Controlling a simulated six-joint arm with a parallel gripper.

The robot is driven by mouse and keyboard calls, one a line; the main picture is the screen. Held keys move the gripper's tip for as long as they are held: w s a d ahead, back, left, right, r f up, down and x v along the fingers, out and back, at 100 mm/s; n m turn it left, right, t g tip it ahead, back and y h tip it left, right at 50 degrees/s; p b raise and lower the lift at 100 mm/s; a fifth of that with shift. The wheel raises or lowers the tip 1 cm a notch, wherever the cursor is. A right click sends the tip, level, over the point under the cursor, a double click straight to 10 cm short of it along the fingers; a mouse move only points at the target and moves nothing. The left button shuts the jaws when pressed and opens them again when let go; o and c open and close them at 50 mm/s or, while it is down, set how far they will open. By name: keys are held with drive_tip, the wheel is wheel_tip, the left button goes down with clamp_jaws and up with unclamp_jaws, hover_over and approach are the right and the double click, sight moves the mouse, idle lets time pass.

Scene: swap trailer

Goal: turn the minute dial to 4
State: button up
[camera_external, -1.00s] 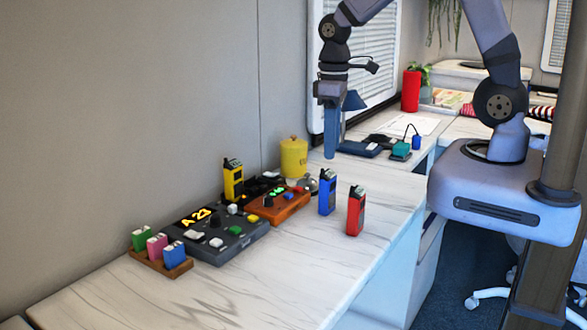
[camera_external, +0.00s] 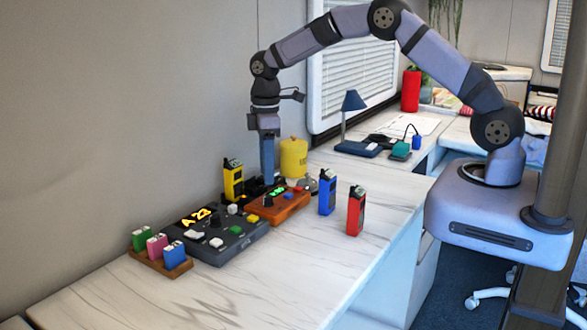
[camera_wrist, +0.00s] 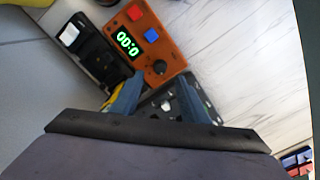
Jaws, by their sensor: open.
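The orange timer box (camera_external: 292,207) sits on the counter. Its green display reads about 00:0 in the wrist view (camera_wrist: 127,43), the last part unclear. A black round dial (camera_wrist: 158,67) is on the box's face near the end closest to my gripper. My gripper (camera_external: 267,178) points down above the timer box in the external view. In the wrist view its two fingers (camera_wrist: 161,82) are apart and empty, with the dial just beyond and between their tips. No contact with the dial is visible. I cannot read the dial's setting.
A dark grey console (camera_external: 240,243) with an A 23 display stands beside the timer. A yellow radio (camera_external: 233,182) and yellow canister (camera_external: 294,158) stand behind. Blue (camera_external: 327,192) and red (camera_external: 355,211) radios stand right. The front counter is clear.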

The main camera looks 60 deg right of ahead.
sight(267, 196)
drive_tip(key=shift+f+p, duration=0.8)
drive_tip(key=shift+f, duration=2.55)
clamp_jaws()
drive_tip(key=shift+m, duration=0.3)
drive_tip(key=shift+r+m, duration=0.1)
drive_tip(key=shift+m, duration=3)
drive_tip(key=shift+w, duration=0.1)
